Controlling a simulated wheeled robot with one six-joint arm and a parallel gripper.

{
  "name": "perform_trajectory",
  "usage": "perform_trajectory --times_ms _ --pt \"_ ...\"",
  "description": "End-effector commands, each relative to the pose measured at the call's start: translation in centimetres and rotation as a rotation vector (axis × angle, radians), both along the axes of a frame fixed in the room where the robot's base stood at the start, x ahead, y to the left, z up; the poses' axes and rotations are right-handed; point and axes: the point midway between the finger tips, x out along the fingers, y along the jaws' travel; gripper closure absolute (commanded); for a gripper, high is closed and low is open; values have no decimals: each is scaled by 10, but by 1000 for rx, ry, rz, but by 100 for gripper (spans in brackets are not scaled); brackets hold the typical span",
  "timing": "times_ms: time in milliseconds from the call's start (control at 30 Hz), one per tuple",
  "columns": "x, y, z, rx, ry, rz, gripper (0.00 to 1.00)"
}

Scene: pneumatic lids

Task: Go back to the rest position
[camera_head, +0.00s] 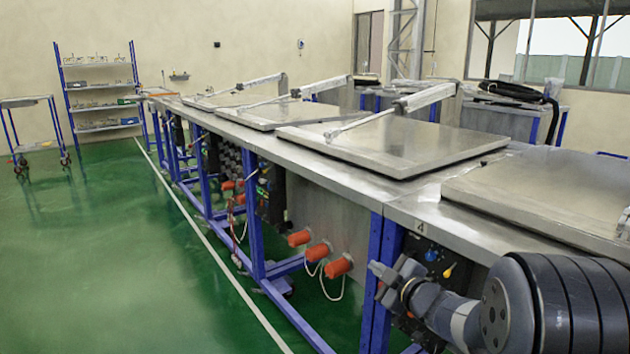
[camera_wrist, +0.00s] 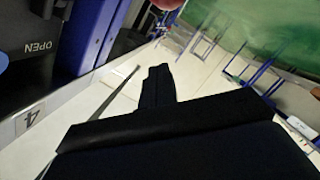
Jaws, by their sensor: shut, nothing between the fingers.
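My gripper (camera_head: 384,274) is at the lower right of the head view, in front of the bench's front edge near the label 4. My arm reaches to it from the bottom right corner. In the wrist view my gripper (camera_wrist: 158,75) shows as a dark shape with its fingers together and nothing between them. A control panel (camera_wrist: 40,75) marked OPEN is close by at the left of the wrist view. In the head view a blue knob (camera_head: 431,255) and a yellow knob (camera_head: 448,271) show just right of my gripper. Whether it touches the panel cannot be told.
Steel lids (camera_head: 385,140) lie flat on the long bench (camera_head: 415,205). Blue legs (camera_head: 381,280) and orange plugs (camera_head: 338,267) line its front. Shelves (camera_head: 103,103) and a cart (camera_head: 25,103) stand at the back left. The green floor (camera_head: 110,260) on the left is clear.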

Motion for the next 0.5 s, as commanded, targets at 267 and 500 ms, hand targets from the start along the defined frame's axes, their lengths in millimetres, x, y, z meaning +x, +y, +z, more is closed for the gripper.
perform_trajectory --times_ms 267,500 --pt "2 -3 18 80 59 -1 100" --pt "4 -5 29 151 111 -1 100"
